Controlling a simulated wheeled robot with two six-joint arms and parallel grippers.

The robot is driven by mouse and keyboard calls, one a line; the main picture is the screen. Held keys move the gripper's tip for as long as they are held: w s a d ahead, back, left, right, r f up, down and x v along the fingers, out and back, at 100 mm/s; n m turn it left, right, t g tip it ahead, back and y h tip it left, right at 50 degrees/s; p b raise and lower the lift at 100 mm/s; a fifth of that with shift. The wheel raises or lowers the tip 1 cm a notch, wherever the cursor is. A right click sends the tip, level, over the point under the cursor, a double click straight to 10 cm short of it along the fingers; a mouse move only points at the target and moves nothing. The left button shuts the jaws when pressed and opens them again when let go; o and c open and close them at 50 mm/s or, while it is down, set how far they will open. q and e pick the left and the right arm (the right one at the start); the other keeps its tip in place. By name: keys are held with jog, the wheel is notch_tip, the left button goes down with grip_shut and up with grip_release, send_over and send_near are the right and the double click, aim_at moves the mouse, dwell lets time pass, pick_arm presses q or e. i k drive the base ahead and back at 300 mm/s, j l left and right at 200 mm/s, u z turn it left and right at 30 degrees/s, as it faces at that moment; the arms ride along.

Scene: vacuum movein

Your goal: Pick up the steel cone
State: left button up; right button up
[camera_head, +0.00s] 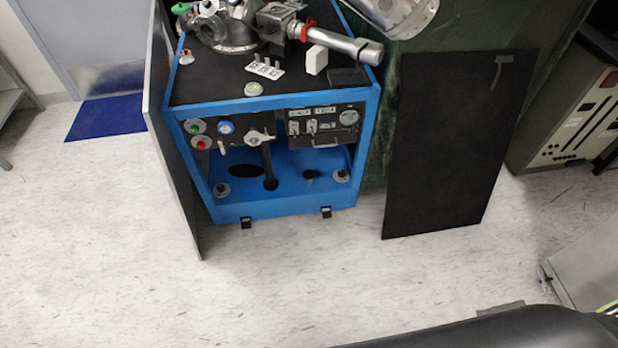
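I cannot tell for sure which thing is the steel cone. A shiny metal piece (398,14) is cut off by the top edge, right of the blue cart, and its lower end looks wide and rounded. A metal vacuum assembly (236,32) stands on the cart's black top, with a steel tube (345,44) reaching right from it past a red clamp. Neither of my grippers shows in the head view.
The blue cart (286,211) has a front panel with knobs and an open lower shelf. A dark panel (150,85) stands at its left side. A black board (450,140) leans at the right. A grey cabinet (580,115) stands far right.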

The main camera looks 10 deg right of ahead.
aim_at(308, 175)
jog(key=i+l, duration=0.15)
jog(key=l, duration=0.2)
jog(key=i+l, duration=0.2)
jog(key=l, duration=0.15)
jog(key=i+l, duration=0.15)
jog(key=l, duration=0.25)
jog(key=i+l, duration=0.15)
jog(key=l, duration=0.2)
jog(key=i+l+u, duration=0.1)
jog(key=l, duration=0.25)
jog(key=i+l, duration=0.4)
jog(key=l, duration=0.35)
jog(key=i+l, duration=0.15)
jog(key=l, duration=0.2)
